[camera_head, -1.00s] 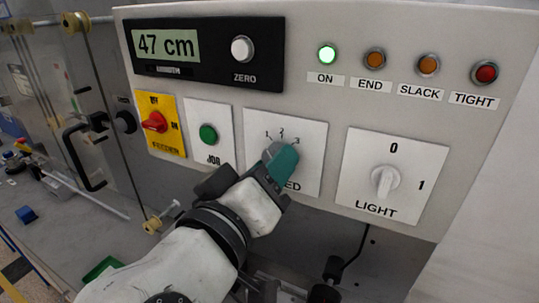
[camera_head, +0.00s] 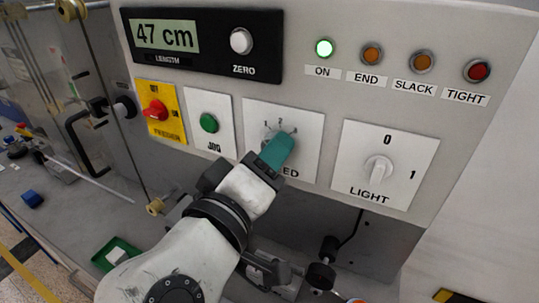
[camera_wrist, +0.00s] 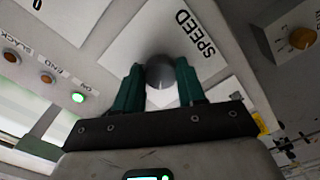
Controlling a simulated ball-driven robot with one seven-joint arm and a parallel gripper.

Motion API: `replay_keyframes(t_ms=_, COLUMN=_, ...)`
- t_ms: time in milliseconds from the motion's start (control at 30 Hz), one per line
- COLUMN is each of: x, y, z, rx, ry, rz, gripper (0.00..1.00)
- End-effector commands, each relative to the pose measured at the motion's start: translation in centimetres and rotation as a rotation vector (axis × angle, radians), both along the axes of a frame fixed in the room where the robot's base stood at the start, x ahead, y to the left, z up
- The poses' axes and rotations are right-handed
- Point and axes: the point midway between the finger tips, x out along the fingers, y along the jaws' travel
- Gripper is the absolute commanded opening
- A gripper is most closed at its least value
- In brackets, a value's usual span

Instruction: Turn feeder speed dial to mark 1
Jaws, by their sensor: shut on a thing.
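The speed dial (camera_wrist: 160,72) is a round grey knob on a white plate (camera_head: 311,150) marked 1, 2, 3, with SPEED printed below. My gripper (camera_head: 281,147) comes from below left, and its teal fingers cover most of the dial and part of the label in the head view. In the wrist view my gripper (camera_wrist: 160,78) has one teal finger on each side of the knob, shut on it. The dial's pointer is hidden, so I cannot tell which mark it points to.
Left of the plate are a green JOG button (camera_head: 209,123) and a red feeder switch (camera_head: 155,110) on yellow. The LIGHT knob (camera_head: 378,169) is to the right. Above, the display (camera_head: 165,36) reads 47 cm and the green ON lamp (camera_head: 324,48) is lit.

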Motion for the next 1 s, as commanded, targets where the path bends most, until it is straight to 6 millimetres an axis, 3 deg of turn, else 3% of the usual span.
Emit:
replay_keyframes(t_ms=300, x=0.0, y=0.1, z=0.0, rx=0.0, ry=-0.001, rz=0.003, gripper=0.65)
replay_keyframes(t_ms=567, x=-0.2, y=0.2, z=0.0, rx=0.0, ry=-0.001, rz=0.002, gripper=0.65)
replay_keyframes(t_ms=733, x=-2.0, y=0.9, z=-0.2, rx=0.001, ry=-0.002, rz=0.005, gripper=0.65)
replay_keyframes(t_ms=1000, x=-6.8, y=2.7, z=-0.2, rx=0.001, ry=-0.002, rz=0.005, gripper=0.65)
